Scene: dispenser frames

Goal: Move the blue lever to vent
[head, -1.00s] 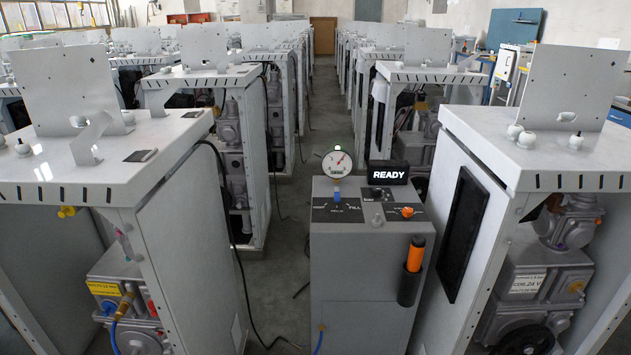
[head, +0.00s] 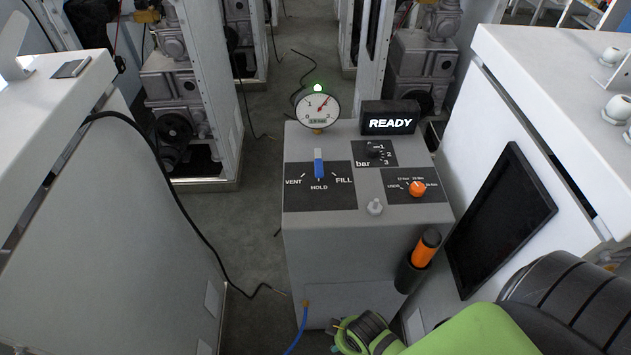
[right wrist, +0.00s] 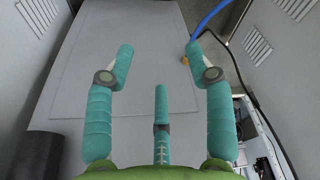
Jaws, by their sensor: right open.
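The blue lever (head: 318,162) stands on the black VENT/HOLD/FILL plate (head: 320,198) on top of the grey test box (head: 292,235). It points straight up, in line with the HOLD mark between VENT on the left and FILL on the right. My right arm comes in at the bottom right of the head view, low in front of the box and apart from the lever. In the right wrist view my right gripper (right wrist: 158,60) is open and empty, its teal fingers spread before the box's grey front panel. My left gripper is not in view.
A pressure gauge (head: 317,107) with a lit green lamp and a READY display (head: 390,118) stand behind the lever. An orange knob (head: 417,188), a bar selector (head: 374,149) and an orange-handled tool in a black holder (head: 410,276) are to the right. Grey cabinets flank the box.

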